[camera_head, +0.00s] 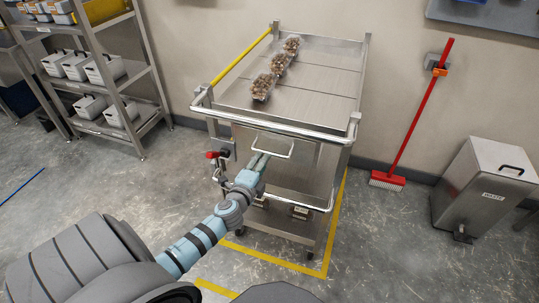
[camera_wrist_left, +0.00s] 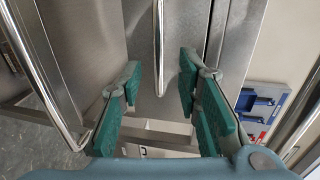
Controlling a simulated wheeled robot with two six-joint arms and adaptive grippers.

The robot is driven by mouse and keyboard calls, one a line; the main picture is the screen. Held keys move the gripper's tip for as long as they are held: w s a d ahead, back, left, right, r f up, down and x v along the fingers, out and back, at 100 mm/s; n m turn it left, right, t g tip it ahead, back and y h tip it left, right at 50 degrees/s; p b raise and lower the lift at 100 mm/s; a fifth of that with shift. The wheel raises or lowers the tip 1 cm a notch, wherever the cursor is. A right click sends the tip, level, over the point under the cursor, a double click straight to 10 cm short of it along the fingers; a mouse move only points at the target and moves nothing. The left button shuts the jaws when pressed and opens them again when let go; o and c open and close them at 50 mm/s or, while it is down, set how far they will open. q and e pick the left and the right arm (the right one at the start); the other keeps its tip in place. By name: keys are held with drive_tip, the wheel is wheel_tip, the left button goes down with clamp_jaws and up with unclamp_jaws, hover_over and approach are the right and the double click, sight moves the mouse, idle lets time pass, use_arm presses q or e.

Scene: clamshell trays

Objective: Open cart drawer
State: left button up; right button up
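The stainless steel cart (camera_head: 320,82) stands ahead, against the wall. Its drawer handle (camera_head: 288,153) is a thin metal loop on the front, just below the top frame. The drawer looks shut. My left gripper (camera_head: 261,162) is at the left end of this handle. In the left wrist view my left gripper (camera_wrist_left: 160,82) is open, with green pads on either side of the handle bar (camera_wrist_left: 158,45). The bar lies between the fingers in the picture, and neither pad visibly touches it. My right gripper is not in view.
Several clear clamshell trays (camera_head: 263,87) stand on the cart top. A push rail (camera_head: 280,128) crosses the cart front above the handle. Shelves with bins (camera_head: 107,68) stand left. A red broom (camera_head: 410,125) and a waste bin (camera_head: 480,185) stand right.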

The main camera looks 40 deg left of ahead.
use_arm(q)
drive_tip(key=b+x, duration=0.1)
drive_tip(key=x, duration=0.6)
drive_tip(key=shift+w+f, duration=0.2)
drive_tip(key=shift+c, duration=0.3)
clamp_jaws()
